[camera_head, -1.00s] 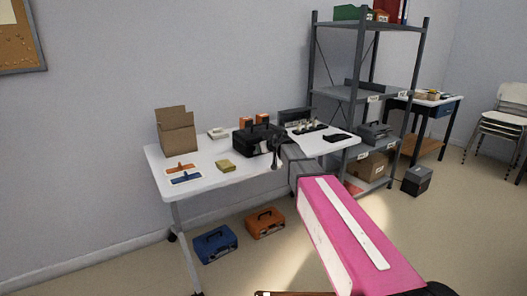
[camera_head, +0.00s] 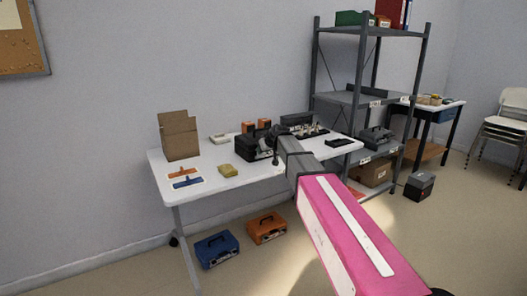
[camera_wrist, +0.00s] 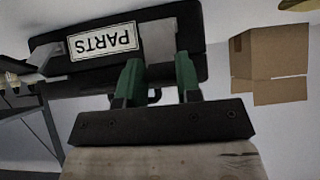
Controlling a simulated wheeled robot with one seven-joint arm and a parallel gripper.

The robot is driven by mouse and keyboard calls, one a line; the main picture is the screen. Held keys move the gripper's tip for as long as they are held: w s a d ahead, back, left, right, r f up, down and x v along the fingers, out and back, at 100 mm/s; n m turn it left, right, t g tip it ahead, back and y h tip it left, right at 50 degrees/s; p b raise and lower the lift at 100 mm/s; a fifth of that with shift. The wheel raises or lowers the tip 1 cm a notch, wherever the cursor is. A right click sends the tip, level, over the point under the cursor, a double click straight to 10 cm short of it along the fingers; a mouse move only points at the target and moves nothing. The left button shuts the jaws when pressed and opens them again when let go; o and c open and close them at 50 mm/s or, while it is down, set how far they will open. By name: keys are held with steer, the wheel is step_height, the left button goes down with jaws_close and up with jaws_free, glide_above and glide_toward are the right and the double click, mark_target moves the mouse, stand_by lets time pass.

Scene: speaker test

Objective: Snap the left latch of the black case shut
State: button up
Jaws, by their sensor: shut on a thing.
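The black case (camera_head: 250,147) stands on the white table, partly hidden behind my arm. In the wrist view the case (camera_wrist: 75,70) is upside down, with a white PARTS label (camera_wrist: 103,42) and light grey patches (camera_wrist: 158,42) on its front. My gripper (camera_wrist: 158,72) has its two green fingers close against the case front, beside the label. The fingers stand some way apart; what lies between them is hard to make out. The head view shows my gripper (camera_head: 272,137) at the right part of the case. I cannot clearly tell the left latch's position.
A blue case (camera_head: 217,248) and an orange case (camera_head: 267,228) lie on the floor. A grey shelf rack (camera_head: 349,98) stands at right.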

steer(key=o, duration=0.9)
steer(key=v, duration=1)
steer(key=shift+s+d+r, duration=0.1)
steer(key=shift+s+r, duration=0.15)
steer(key=shift+r, duration=0.05)
